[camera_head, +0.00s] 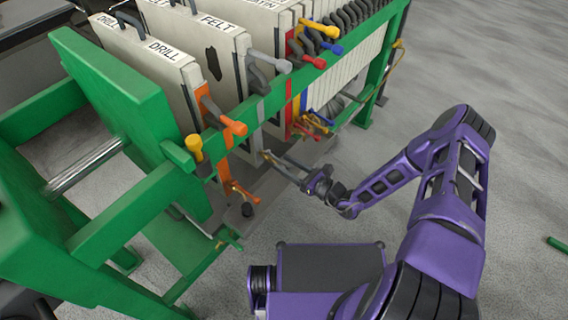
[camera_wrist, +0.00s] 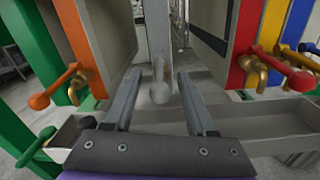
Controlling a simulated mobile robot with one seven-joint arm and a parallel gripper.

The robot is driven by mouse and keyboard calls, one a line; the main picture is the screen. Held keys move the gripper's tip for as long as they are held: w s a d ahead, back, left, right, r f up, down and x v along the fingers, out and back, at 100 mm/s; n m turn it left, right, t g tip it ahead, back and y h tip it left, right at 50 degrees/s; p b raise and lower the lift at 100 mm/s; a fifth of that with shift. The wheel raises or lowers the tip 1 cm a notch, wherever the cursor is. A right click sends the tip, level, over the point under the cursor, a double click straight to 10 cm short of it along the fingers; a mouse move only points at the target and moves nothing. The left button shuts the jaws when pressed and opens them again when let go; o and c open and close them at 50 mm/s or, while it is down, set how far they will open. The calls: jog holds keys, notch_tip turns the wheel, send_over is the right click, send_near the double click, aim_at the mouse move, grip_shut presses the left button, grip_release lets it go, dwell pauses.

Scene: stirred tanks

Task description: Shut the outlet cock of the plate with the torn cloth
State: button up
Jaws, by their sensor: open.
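The plate marked FELT (camera_head: 222,70) has a dark ragged hole (camera_head: 213,63) in its cloth. A grey strip (camera_head: 251,110) runs down its edge; it also shows in the wrist view (camera_wrist: 158,35). Low on this strip is a grey outlet cock with a round knob (camera_wrist: 160,93), its lever pointing toward the wrist camera. My gripper (camera_head: 276,163) is low beside the press at this cock. In the wrist view my gripper (camera_wrist: 159,76) is open, one finger on each side of the knob; I cannot tell whether either touches it.
An orange cock (camera_wrist: 45,98) is on the left, and a red cock (camera_wrist: 295,80) with brass body on the right. A grey trough (camera_wrist: 255,118) runs beneath. The green press frame (camera_head: 130,90) stands left; open floor (camera_head: 480,60) lies right.

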jog(key=shift+w+a, duration=0.25)
jog(key=shift+a, duration=0.05)
jog(key=shift+c, duration=0.4)
grip_shut()
dwell(0.9)
